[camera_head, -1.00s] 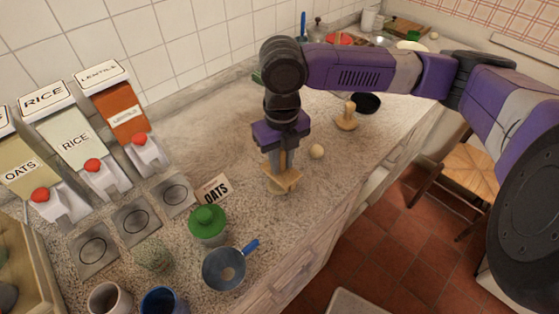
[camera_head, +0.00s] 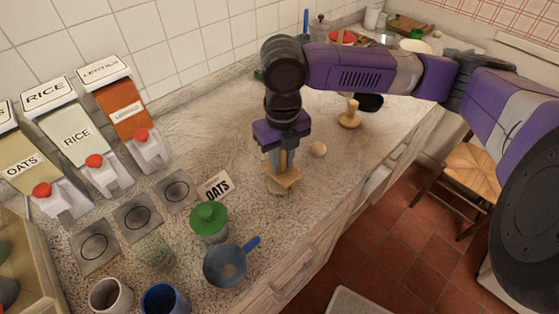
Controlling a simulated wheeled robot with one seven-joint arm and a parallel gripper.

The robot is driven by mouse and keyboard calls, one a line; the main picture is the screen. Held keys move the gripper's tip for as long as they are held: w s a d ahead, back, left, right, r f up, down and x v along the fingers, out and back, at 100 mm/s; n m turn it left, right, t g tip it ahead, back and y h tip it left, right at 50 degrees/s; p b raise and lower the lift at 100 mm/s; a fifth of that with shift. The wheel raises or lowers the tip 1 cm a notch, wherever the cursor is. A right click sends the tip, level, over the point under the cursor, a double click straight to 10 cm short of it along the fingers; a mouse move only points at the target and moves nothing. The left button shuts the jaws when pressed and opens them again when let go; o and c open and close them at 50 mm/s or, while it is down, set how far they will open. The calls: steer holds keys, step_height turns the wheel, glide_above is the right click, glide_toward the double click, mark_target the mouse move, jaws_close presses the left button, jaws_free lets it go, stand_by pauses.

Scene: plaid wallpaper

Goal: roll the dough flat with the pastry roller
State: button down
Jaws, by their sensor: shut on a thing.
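My gripper (camera_head: 282,156) points down over the counter and is shut on the upright handle of a wooden tool, which looks like the pastry roller (camera_head: 284,180). The roller's wide lower end is low at the counter. A pale patch under its lower edge may be dough, but the roller hides most of it and I cannot tell its shape. A small pale ball (camera_head: 319,149), possibly dough too, lies on the counter to the right of the gripper, apart from it.
A wooden piece with a round base and upright handle (camera_head: 349,117) stands behind the ball, near a dark bowl (camera_head: 369,102). Dispensers (camera_head: 130,115) line the left.

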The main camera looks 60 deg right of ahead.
steer(key=shift+s+d+f, duration=0.15)
steer(key=shift+d, duration=0.3)
step_height(320, 180, up, 7)
steer(key=p, duration=0.5)
